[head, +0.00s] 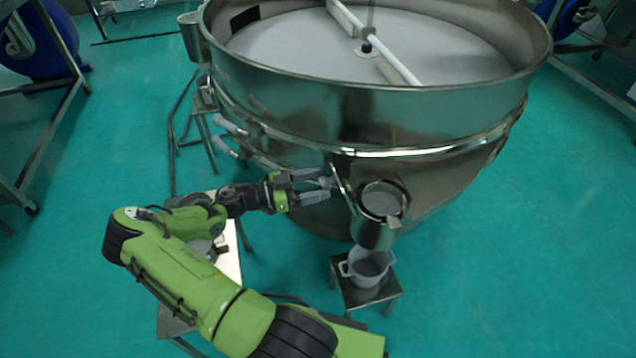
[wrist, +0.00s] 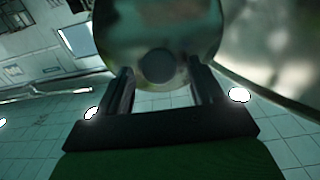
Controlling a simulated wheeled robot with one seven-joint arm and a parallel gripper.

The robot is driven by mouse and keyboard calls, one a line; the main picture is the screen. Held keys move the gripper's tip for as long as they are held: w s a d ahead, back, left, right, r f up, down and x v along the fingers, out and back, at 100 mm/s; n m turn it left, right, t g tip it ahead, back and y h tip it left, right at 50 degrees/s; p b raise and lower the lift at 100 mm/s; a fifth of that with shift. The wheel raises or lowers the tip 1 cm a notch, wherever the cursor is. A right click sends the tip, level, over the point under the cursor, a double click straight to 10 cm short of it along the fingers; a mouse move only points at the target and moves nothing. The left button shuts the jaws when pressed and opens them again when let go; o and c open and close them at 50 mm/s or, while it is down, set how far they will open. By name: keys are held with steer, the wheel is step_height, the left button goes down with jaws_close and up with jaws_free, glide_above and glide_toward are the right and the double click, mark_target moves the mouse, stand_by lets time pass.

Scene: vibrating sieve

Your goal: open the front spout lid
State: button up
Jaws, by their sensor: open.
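The front spout (head: 374,232) is a metal cylinder on the sieve's side. Its round mouth shows, with grey material inside. The spout lid (head: 341,184) stands tilted up at the left of the mouth, seen nearly edge-on, so the mouth is uncovered. In the wrist view the lid (wrist: 155,22) is a shiny round disc with a dark round knob (wrist: 157,66). My gripper (head: 322,186) is left of the lid, its open fingers on either side of the knob. In the wrist view the gripper (wrist: 160,80) faces the lid; contact with the knob is not clear.
The big round metal sieve (head: 365,115) fills the back. A grey pot (head: 366,268) stands on a small stool (head: 372,297) below the spout. Another small stand (head: 202,125) is left of the sieve. The green floor (head: 520,270) at right is clear.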

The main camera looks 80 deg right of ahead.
mark_target(329, 179)
steer(key=shift+s+d, duration=0.25)
steer(key=shift+s, duration=0.2)
jaws_close()
steer(key=shift+s+d+r+t+y+p, duration=0.4)
steer(key=shift+s+r+t+y, duration=0.15)
steer(key=shift+s+r, duration=0.2)
steer(key=shift+s+d+r+t, duration=0.3)
steer(key=shift+s+t, duration=0.15)
steer(key=shift+t, duration=0.1)
steer(key=shift+f, duration=0.1)
jaws_free()
